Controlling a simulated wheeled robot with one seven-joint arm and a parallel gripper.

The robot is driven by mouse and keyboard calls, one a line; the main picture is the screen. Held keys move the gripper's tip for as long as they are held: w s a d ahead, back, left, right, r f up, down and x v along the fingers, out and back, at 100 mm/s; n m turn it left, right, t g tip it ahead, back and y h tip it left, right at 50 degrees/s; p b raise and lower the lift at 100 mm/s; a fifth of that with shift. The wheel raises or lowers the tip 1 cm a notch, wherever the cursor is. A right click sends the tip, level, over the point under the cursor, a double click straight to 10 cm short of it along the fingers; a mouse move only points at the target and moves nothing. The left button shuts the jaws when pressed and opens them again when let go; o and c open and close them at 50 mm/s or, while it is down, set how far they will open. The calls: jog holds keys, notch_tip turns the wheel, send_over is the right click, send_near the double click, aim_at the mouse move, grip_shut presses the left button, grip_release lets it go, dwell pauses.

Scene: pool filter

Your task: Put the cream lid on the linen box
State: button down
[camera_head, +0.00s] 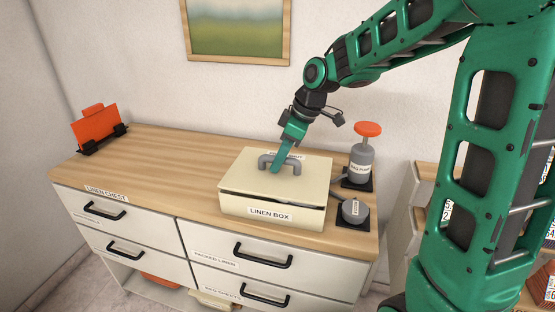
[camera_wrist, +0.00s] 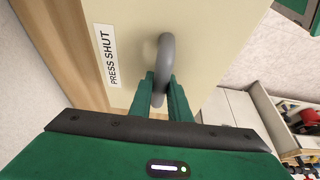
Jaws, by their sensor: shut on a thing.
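The linen box (camera_head: 303,220) is cream, with a "LINEN BOX" label on its front, and stands on the wooden top of the chest. The cream lid (camera_head: 245,171) lies over the box top; a thin dark line shows between lid and box along the front. The lid has a grey arched handle (camera_head: 265,160), also seen in the wrist view (camera_wrist: 166,50), beside a "PRESS SHUT" label (camera_wrist: 106,55). My gripper (camera_head: 277,166) is shut on this handle from above; its fingers (camera_wrist: 160,92) straddle the grey bar.
An orange-topped grey pump bottle (camera_head: 361,160) and a small grey round item (camera_head: 355,211) stand on dark pads right of the box. An orange panel (camera_head: 96,128) sits in a black holder at the far left. The chest top (camera_head: 170,165) between is clear.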

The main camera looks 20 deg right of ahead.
jog(key=shift+f, duration=0.5)
dwell(0.3)
jog(key=c, duration=1.6)
grip_release()
jog(key=v, duration=1)
jog(key=shift+d+r, duration=0.15)
jog(key=shift+r, duration=0.2)
jog(key=shift+s, duration=0.15)
jog(key=s+d+f+m+g+h, duration=0.1)
jog(key=s+d+f+m, duration=0.2)
jog(key=s+m, duration=0.3)
jog(key=s+d+f+m+h, duration=0.1)
jog(key=s+d+f+m, duration=0.3)
jog(key=s, duration=0.9)
jog(key=s+d+f+m+g+h, duration=0.1)
jog(key=s+d+f+m, duration=0.3)
jog(key=s+d+m, duration=0.3)
jog(key=shift+s+d+f+m+g, duration=0.1)
jog(key=shift+s+m+g, duration=0.05)
jog(key=shift+s, duration=0.6)
jog(key=shift+s+d+m+g, duration=0.1)
jog(key=shift+s+m+g, duration=0.05)
jog(key=shift+s, duration=0.65)
